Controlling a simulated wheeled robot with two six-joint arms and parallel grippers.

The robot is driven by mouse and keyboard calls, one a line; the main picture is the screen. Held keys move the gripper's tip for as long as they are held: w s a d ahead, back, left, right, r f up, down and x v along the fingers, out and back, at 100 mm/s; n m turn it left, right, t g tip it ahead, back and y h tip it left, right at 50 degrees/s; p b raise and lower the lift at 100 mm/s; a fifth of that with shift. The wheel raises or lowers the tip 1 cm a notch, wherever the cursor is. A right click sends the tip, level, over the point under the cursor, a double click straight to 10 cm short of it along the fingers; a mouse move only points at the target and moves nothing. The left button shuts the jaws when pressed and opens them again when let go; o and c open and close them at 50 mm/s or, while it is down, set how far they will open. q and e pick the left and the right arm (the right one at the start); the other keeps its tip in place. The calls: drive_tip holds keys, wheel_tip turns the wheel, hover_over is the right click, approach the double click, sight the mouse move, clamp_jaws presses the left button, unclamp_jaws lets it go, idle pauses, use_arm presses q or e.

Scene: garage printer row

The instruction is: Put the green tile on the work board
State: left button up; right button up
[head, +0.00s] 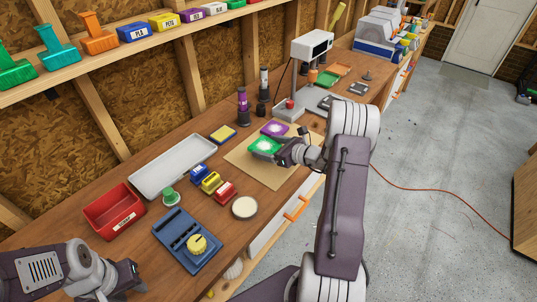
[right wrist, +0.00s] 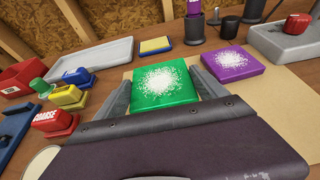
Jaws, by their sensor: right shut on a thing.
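The green tile (head: 263,146), with a white speckled patch on top, is between the fingers of my right gripper (head: 279,151). In the right wrist view the green tile (right wrist: 164,88) lies flat, with a finger on either side. It is over the tan work board (head: 262,175), which also shows in the right wrist view (right wrist: 252,108). I cannot tell whether the tile touches the board. A purple tile (head: 275,128) with a similar white patch lies just beyond it. My left gripper (head: 134,277) is at the lower left, away from these; its jaw opening is unclear.
Left of the board are a grey tray (head: 174,166), a red bin (head: 114,211) and several small coloured blocks. A white stand machine (head: 312,47) and dark cylinders stand behind.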

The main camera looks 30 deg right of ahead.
use_arm(q)
drive_tip(key=shift+s, duration=0.1)
use_arm(e)
drive_tip(key=shift+s+f, duration=0.1)
drive_tip(key=shift+f, duration=0.05)
use_arm(q)
drive_tip(key=shift+r, duration=0.1)
use_arm(e)
wheel_tip(320, 180, down, 3)
drive_tip(key=shift+r, duration=0.1)
drive_tip(key=shift+f, duration=0.5)
